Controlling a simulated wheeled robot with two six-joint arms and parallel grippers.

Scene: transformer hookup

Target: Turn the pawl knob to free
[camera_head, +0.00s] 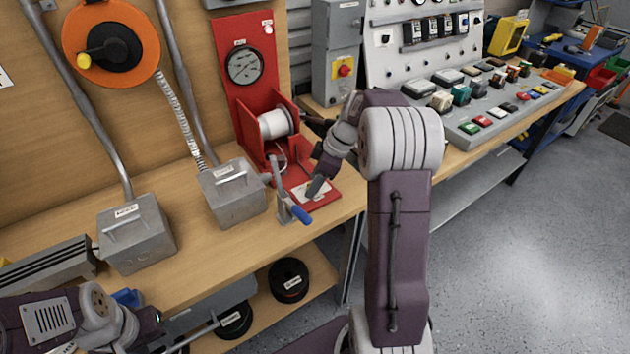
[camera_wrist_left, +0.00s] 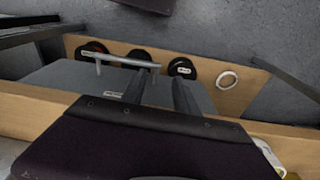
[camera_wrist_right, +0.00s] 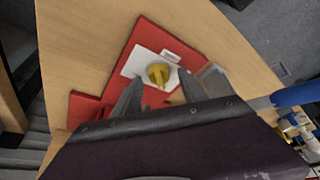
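The yellow pawl knob (camera_wrist_right: 158,74) sits on a white plate (camera_wrist_right: 140,62) on the red base (camera_wrist_right: 148,35) in the right wrist view. My right gripper (camera_wrist_right: 160,88) is open, with its fingertips on either side of the knob's near edge. I cannot tell whether they touch it. In the head view, my right gripper (camera_head: 318,187) hangs over the red base (camera_head: 325,196) and the knob cannot be made out. My left gripper (camera_head: 210,326) is low at the bench's front left; its two fingers (camera_wrist_left: 160,88) stand apart and empty in the left wrist view.
A crank with a blue handle (camera_head: 297,213) stands beside the red base, close to my right gripper; its handle also shows in the right wrist view (camera_wrist_right: 296,95). A white spool (camera_head: 277,123) and a gauge (camera_head: 244,66) are behind. Grey boxes (camera_head: 137,235) stand to the left.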

